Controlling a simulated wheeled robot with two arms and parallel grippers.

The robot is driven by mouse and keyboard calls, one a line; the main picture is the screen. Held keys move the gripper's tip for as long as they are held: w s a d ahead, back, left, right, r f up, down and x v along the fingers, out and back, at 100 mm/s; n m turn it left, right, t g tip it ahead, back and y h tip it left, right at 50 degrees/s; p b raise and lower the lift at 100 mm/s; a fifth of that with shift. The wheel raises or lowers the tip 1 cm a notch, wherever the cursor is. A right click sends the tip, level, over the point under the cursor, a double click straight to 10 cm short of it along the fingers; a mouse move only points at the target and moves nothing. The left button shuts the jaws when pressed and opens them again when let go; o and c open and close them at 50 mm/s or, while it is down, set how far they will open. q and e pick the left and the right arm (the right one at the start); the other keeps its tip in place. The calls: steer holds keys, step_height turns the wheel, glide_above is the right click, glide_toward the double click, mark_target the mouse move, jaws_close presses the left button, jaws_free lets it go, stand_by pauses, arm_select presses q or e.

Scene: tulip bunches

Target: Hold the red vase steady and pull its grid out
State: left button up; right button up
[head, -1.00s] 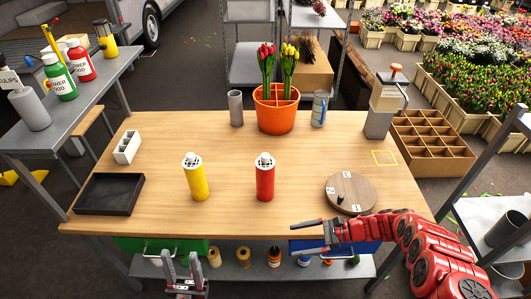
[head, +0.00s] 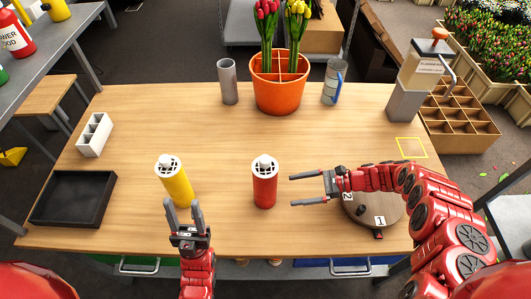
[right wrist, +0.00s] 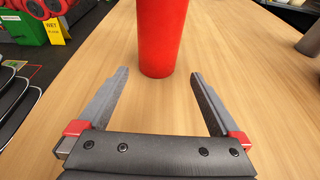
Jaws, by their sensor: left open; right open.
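The red vase (head: 265,189) stands upright on the table, with a white slotted grid (head: 265,166) with a knob in its top. In the right wrist view the red vase (right wrist: 162,35) is straight ahead, beyond the fingertips; its top is out of frame. My right gripper (head: 292,190) is open and empty, to the right of the vase, fingers pointing at it, not touching. My left gripper (head: 184,208) is open near the table's front edge, its fingers pointing up, just in front of the yellow vase (head: 177,184). I cannot tell whether it touches that vase.
A round wooden turntable (head: 385,209) lies partly under my right arm.

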mark_target(269, 195)
steer(key=shift+s+a, duration=0.2)
steer(key=shift+a, duration=0.3)
steer(key=x, duration=0.9)
steer(key=c, duration=0.8)
steer(key=shift+c, duration=0.2)
steer(key=o, duration=0.8)
